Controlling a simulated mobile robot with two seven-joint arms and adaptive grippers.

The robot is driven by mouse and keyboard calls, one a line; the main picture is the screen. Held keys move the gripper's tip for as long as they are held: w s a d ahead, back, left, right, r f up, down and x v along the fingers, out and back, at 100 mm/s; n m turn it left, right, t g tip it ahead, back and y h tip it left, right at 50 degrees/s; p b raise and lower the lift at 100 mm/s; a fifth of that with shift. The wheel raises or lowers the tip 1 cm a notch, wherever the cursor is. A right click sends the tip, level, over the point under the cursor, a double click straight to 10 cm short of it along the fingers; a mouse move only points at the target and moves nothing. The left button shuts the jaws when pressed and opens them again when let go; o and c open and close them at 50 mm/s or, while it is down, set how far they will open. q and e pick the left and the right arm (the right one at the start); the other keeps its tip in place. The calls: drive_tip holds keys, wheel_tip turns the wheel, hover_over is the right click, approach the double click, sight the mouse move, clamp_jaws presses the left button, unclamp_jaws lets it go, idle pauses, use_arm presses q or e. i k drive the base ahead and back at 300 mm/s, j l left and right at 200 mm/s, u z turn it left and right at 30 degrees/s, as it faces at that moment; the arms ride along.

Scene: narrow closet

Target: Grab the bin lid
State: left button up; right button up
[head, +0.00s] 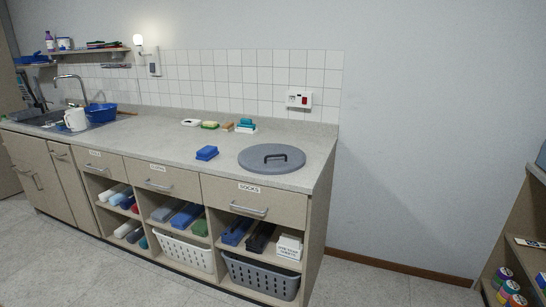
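The bin lid (257,163) is a round grey disc with a dark handle (275,157) on top. It lies flat on the grey countertop (170,137), near the counter's right end, above the drawer labelled "SOCKS". Nothing covers it. Neither of my grippers shows in the head view.
A sink (42,117) with a blue tub (101,112) is at far left. A shelf unit (525,225) stands at the right edge. The floor (400,285) between is clear.

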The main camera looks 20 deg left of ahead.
sight(272, 153)
drive_tip(key=i+j+z, duration=0.25)
drive_tip(key=j+z, duration=0.15)
drive_tip(key=j, duration=1)
drive_tip(key=j+z, duration=0.4)
drive_tip(key=j, duration=1)
